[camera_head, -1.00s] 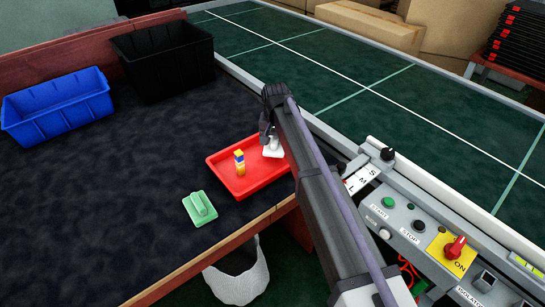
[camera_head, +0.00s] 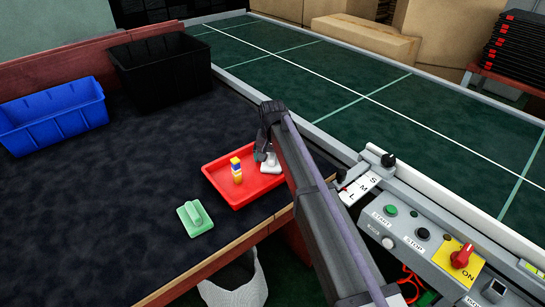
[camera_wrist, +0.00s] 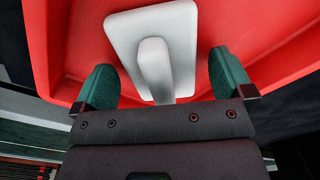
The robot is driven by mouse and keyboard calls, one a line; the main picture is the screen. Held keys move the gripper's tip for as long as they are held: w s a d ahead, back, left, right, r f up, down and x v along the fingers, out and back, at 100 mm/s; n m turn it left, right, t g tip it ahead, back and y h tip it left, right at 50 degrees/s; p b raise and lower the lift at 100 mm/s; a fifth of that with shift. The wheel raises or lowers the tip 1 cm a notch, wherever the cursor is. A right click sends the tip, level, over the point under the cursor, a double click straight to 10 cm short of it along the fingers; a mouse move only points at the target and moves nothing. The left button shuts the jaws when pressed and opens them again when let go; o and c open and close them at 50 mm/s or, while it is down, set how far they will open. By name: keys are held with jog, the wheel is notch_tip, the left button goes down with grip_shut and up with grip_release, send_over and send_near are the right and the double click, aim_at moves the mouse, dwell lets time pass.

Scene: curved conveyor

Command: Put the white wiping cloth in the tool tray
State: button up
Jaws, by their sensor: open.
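The white wiping cloth (camera_wrist: 180,30) lies in the red tool tray (camera_wrist: 82,45), a flat white pad with a raised white ridge on top. In the head view the cloth (camera_head: 271,163) shows at the right part of the tray (camera_head: 240,202), partly hidden by my arm. My gripper (camera_wrist: 160,75) is open in the wrist view, its two green fingers apart on either side of the cloth's ridge. I cannot tell whether the fingers touch it. In the head view my gripper (camera_head: 263,155) is over the tray's right end.
A small yellow, white and blue stack (camera_head: 236,170) stands in the tray. A green cloth-like block (camera_head: 195,218) lies in front of the tray. A blue bin (camera_head: 55,120) and a black bin (camera_head: 165,75) stand at the back left. A control panel (camera_head: 430,240) is at right.

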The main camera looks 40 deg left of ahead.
notch_tip(320, 180, up, 12)
jog(key=p, duration=1.2)
jog(key=shift+r, duration=0.25)
